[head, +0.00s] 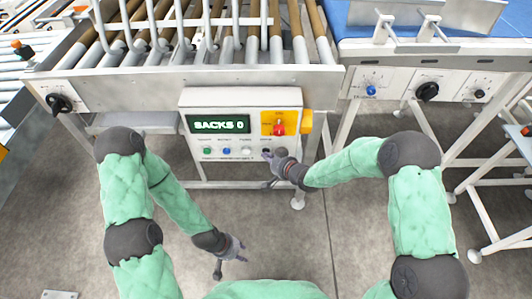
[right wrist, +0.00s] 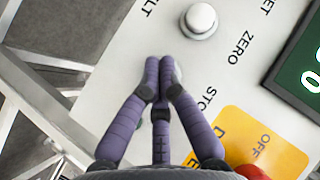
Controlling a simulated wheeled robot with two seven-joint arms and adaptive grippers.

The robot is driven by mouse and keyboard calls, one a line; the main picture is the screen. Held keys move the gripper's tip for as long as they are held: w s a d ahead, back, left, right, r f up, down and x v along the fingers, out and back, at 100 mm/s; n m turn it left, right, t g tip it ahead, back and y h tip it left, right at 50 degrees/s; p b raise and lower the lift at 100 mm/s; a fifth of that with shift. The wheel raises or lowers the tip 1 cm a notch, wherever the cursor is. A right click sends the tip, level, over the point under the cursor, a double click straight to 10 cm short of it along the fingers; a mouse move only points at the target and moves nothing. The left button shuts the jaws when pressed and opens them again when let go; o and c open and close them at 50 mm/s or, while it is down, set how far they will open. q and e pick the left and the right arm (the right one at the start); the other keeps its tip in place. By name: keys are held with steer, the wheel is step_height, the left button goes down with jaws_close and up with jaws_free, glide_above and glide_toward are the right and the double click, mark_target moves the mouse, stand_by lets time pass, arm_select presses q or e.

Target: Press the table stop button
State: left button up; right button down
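The control panel (head: 218,160) hangs on the conveyor's front, with a "SACKS 0" display and a row of green, blue and white buttons. The row's right end, by the stop label, is mostly covered by my right gripper (head: 268,156). In the right wrist view, my right gripper (right wrist: 162,68) has its fingertips together, with nothing seen between them, over the panel beside the partly hidden stop label (right wrist: 207,97). The button there is hidden, and I cannot tell whether the fingers touch it. My left gripper (head: 231,262) is low, away from the panel; its fingers look spread and empty.
A red mushroom button (head: 279,128) on a yellow plate sits just above my right gripper. A white button (right wrist: 199,20) lies beyond the fingertips in the wrist view. Black knobs (head: 59,103) and a blue button (head: 371,90) are on neighbouring frames. The floor below is mostly clear.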

steer(key=shift+s, duration=0.9)
steer(key=shift+s, duration=0.1)
steer(key=s+p, duration=0.1)
steer(key=s, duration=0.3)
steer(key=shift+s, duration=0.4)
stand_by(0.5)
steer(key=s+d+f+m+g+h+p, duration=0.1)
steer(key=s+d+f+g, duration=0.2)
steer(key=s, duration=0.4)
steer(key=s+d+f+g+h+p, duration=0.1)
steer(key=s+d+f+g+p, duration=0.1)
steer(key=s+f, duration=0.3)
steer(key=s+d+f+m+g+h+p, duration=0.1)
steer(key=s+d+f+g, duration=0.3)
steer(key=s, duration=0.6)
steer(key=shift+s+f+m+h, duration=0.3)
steer(key=shift+f, duration=0.2)
